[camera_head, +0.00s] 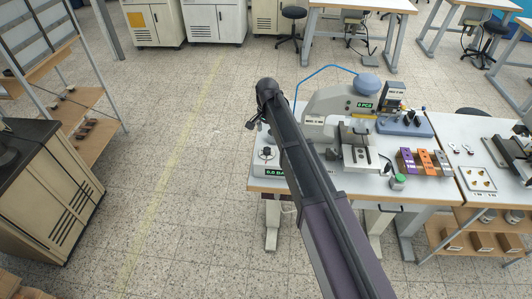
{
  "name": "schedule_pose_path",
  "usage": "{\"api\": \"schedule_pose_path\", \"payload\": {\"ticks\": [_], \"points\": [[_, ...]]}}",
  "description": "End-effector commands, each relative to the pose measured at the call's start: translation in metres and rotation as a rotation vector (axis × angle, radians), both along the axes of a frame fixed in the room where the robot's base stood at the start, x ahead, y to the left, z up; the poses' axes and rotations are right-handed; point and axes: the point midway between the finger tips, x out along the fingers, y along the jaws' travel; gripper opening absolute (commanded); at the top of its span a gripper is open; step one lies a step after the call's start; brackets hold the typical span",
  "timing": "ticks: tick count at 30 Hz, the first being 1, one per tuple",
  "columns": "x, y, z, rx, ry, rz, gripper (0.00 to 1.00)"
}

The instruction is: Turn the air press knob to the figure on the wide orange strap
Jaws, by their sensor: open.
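The air press (338,105) stands on the white table, with a blue-grey dome on top and a green "0 PCS" display. Left of it is a small grey unit with a dark round knob (267,150). A green-on-black display (280,172) below the knob seems to read "0.0 BAR". An orange strap (426,162) lies on the table to the right, beside a purple one; its figure is too small to read. My gripper (251,123) is at the far end of my arm, above and left of the knob and apart from it. It is open and small in view.
The table (272,187) also bears a purple strap (407,160), a grey-brown strap (442,162), a green button (398,181) and a blue-based device (405,125). A blue hose (325,68) arches behind the press. Floor left of the table is clear.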

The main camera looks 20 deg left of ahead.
Motion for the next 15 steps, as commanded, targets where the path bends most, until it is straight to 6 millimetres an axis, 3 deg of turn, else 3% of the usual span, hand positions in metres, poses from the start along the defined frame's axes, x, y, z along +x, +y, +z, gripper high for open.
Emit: {"api": "schedule_pose_path", "payload": {"ticks": [15], "points": [[0.0,-0.001,-0.044,0.0,0.0,-0.001,0.78]]}}
